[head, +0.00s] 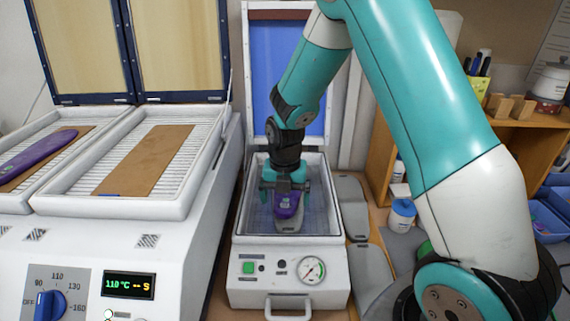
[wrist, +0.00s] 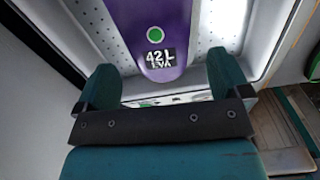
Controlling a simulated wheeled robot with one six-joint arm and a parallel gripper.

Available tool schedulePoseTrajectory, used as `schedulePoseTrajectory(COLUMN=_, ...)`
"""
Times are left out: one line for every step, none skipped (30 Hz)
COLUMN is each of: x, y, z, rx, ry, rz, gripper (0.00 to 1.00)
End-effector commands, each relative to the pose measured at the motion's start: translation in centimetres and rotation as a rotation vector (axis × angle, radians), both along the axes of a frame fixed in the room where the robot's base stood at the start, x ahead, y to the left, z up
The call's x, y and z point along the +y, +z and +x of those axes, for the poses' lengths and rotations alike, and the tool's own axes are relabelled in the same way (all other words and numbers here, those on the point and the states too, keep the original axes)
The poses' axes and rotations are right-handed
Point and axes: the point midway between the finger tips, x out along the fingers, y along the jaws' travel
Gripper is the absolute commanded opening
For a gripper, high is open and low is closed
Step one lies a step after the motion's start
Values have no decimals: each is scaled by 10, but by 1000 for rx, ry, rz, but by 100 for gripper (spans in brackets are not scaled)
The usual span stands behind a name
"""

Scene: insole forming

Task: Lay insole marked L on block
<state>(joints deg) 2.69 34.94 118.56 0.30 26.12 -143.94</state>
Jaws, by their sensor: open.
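The purple insole (head: 287,204) lies in the open press box, on top of a grey block (head: 290,225) whose end shows below it. In the wrist view the insole (wrist: 153,30) carries a green dot and the marking "42L EVA". My gripper (head: 286,187) is over the insole in the box. In the wrist view the fingers of my gripper (wrist: 163,88) stand wide apart on either side of the insole's end, not touching it. Most of the block is hidden under the insole and gripper.
The press box (head: 335,215) has a raised blue-lined lid (head: 268,70) behind my arm. At left, the heater (head: 100,240) shows 110°C; another purple insole (head: 38,155) lies on its left tray and a brown sheet (head: 148,160) on the right one. Grey blocks (head: 368,265) stand right of the press.

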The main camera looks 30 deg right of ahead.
Motion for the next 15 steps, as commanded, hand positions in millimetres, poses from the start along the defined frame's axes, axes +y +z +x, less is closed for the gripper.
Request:
schedulePoseTrajectory(x=0, y=10, z=1, rx=-9, ry=0, rz=-1, gripper=95)
schedulePoseTrajectory(x=0, y=17, z=1, rx=-9, ry=0, rz=-1, gripper=95)
schedulePoseTrajectory(x=0, y=28, z=1, rx=-10, ry=0, rz=0, gripper=95)
schedulePoseTrajectory(x=0, y=36, z=1, rx=-10, ry=0, rz=0, gripper=95)
schedulePoseTrajectory(x=0, y=44, z=1, rx=-9, ry=0, rz=-1, gripper=95)
schedulePoseTrajectory(x=0, y=54, z=1, rx=-10, ry=0, rz=0, gripper=95)
schedulePoseTrajectory(x=0, y=62, z=1, rx=-9, ry=0, rz=-1, gripper=95)
schedulePoseTrajectory(x=0, y=70, z=1, rx=-9, ry=0, rz=-1, gripper=95)
schedulePoseTrajectory(x=0, y=80, z=1, rx=-9, ry=0, rz=-1, gripper=95)
schedulePoseTrajectory(x=1, y=88, z=0, rx=-9, ry=0, rz=-1, gripper=95)
schedulePoseTrajectory(x=1, y=95, z=0, rx=-9, ry=0, rz=-1, gripper=95)
schedulePoseTrajectory(x=1, y=103, z=0, rx=-7, ry=0, rz=-1, gripper=95)
schedulePoseTrajectory(x=1, y=110, z=0, rx=-7, ry=0, rz=-1, gripper=95)
schedulePoseTrajectory(x=1, y=116, z=0, rx=-6, ry=0, rz=-1, gripper=95)
schedulePoseTrajectory(x=1, y=122, z=-1, rx=-5, ry=0, rz=0, gripper=95)
